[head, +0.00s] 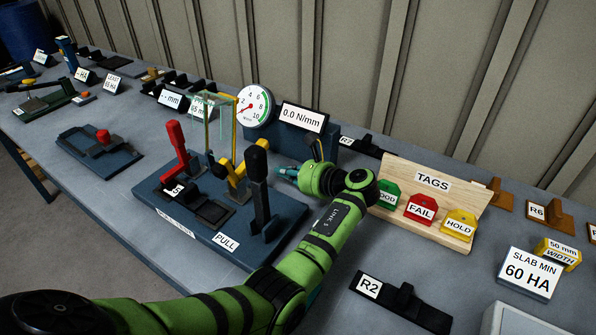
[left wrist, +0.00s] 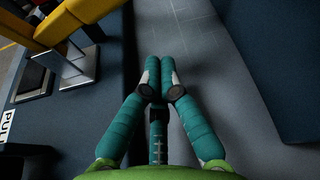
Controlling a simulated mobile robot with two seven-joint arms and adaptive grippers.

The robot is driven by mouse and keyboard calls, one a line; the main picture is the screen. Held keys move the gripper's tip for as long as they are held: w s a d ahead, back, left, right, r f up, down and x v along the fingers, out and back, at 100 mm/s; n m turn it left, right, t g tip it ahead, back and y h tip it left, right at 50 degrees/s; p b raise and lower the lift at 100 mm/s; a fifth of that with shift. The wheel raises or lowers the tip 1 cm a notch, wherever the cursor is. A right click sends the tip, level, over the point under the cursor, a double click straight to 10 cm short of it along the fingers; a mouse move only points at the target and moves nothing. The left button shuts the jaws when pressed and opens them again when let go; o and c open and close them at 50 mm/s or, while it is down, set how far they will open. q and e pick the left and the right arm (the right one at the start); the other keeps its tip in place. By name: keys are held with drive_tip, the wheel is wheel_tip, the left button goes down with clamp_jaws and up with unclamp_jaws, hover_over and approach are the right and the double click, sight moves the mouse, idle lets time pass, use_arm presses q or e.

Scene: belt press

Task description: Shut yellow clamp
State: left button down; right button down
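The yellow clamp (head: 238,176) stands on the blue press base (head: 290,212), between the red clamp (head: 177,145) and the black PULL lever (head: 260,202). A thin yellow upright rises behind it; I cannot tell if that is its handle. In the left wrist view, yellow clamp parts (left wrist: 62,24) show at the upper left over a metal bracket. My left gripper (head: 286,171) is right of the clamp, apart from it. Its teal fingertips (left wrist: 160,68) are together with nothing between them.
A dial gauge (head: 255,106) and a 0.0 N/mm display (head: 303,117) stand behind the press. A clear guard (head: 209,108) is behind the clamps. The wooden TAGS rack (head: 437,222) is right of my left gripper.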

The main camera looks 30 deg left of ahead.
use_arm(q)
drive_tip(key=a, duration=0.3)
drive_tip(key=shift+w+p, duration=0.25)
drive_tip(key=shift+p, duration=0.15)
drive_tip(key=shift+s+r+p, duration=0.2)
drive_tip(key=shift+r+p, duration=0.15)
drive_tip(key=shift+r, duration=0.2)
drive_tip(key=shift+s+r+p, duration=0.15)
drive_tip(key=shift+r+p, duration=0.15)
drive_tip(key=shift+r, duration=0.25)
drive_tip(key=shift+s+d+r, duration=0.15)
drive_tip(key=shift+s+r, duration=0.05)
drive_tip(key=shift+r, duration=0.25)
drive_tip(key=shift+f, duration=0.1)
